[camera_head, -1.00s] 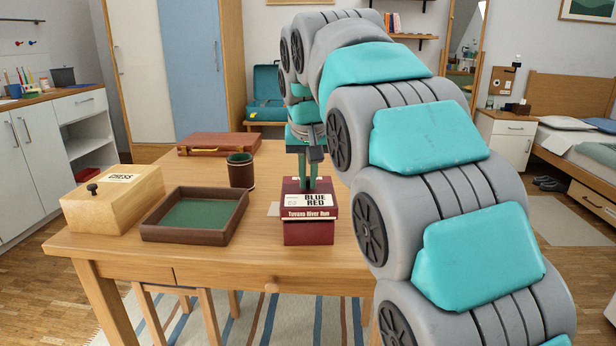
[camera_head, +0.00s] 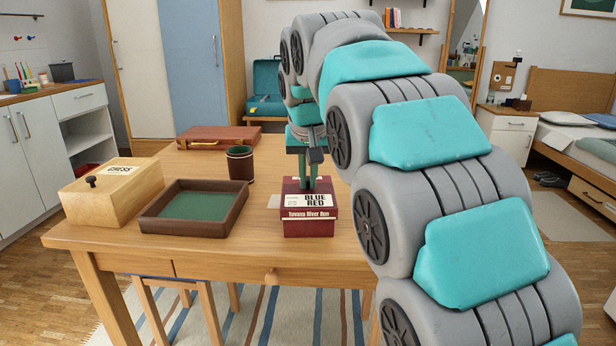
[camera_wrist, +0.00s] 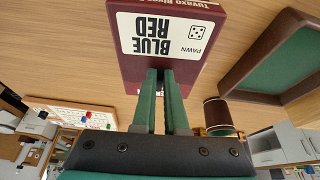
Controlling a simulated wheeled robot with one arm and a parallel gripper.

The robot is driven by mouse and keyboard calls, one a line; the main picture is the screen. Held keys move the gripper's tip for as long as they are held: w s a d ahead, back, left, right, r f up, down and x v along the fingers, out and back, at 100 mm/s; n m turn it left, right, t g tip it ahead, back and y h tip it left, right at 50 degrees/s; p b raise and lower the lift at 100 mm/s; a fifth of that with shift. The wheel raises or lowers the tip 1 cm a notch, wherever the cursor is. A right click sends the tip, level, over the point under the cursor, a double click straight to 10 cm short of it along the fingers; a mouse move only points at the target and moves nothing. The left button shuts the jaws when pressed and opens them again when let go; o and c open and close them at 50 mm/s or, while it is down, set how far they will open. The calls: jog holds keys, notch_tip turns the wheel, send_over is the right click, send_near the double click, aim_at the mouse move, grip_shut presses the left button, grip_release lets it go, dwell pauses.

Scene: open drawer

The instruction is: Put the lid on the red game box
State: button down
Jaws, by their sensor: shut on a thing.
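The dark red lid (camera_head: 320,201), with a white "BLUE RED" label on top, is gripped by its rear part. My gripper (camera_head: 308,188) is shut on it, its green fingers pointing down. The lid also shows in the wrist view (camera_wrist: 170,55), beyond the fingers. The red game box (camera_head: 308,230) stands on the table directly under the lid, its lower front showing below the "Tuvaxo River Run" strip. The lid looks level and lined up over it. I cannot tell whether the lid is fully seated. The box's inside is hidden.
A brown tray with green lining (camera_head: 157,228) is left of the box. A dark cup (camera_head: 240,165) stands behind it. A wooden chess box (camera_head: 115,200) is far left, and a red-brown case (camera_head: 215,139) lies at the back. Bare wooden table (camera_head: 262,237) separates tray and box.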

jog(key=shift+f, duration=0.45)
dwell(0.4)
jog(key=c, duration=0.9)
grip_release()
jog(key=shift+v, duration=3.9)
